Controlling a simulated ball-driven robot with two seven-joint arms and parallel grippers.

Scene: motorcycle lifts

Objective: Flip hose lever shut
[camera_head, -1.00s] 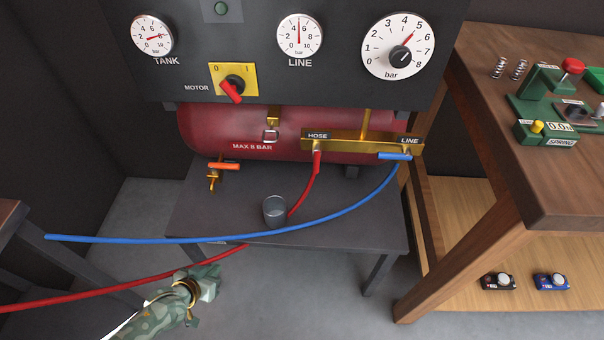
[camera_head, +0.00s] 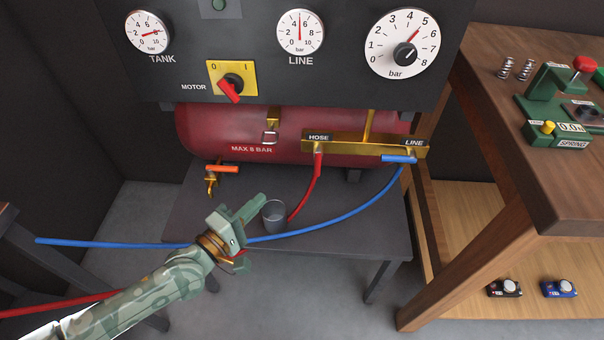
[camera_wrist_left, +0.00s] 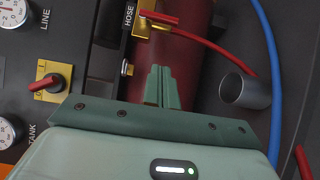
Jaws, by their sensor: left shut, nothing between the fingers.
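The red hose lever (camera_head: 318,161) sits under the HOSE label on the brass manifold (camera_head: 345,145) and points down, in line with the red hose. In the left wrist view the lever (camera_wrist_left: 160,17) shows at the top, beyond my fingertips and apart from them. My left gripper (camera_head: 258,203) is shut and empty. It hangs over the low table, below and to the left of the lever, just left of the grey cup (camera_head: 274,216). In the left wrist view its closed fingers (camera_wrist_left: 162,88) point toward the red tank. My right gripper is not in view.
A blue lever (camera_head: 398,158) lies crosswise under the LINE label. A blue hose (camera_head: 340,220) runs across the front, passing behind my left gripper. A tap with an orange lever (camera_head: 222,168) is at left. A wooden bench (camera_head: 500,150) stands at right.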

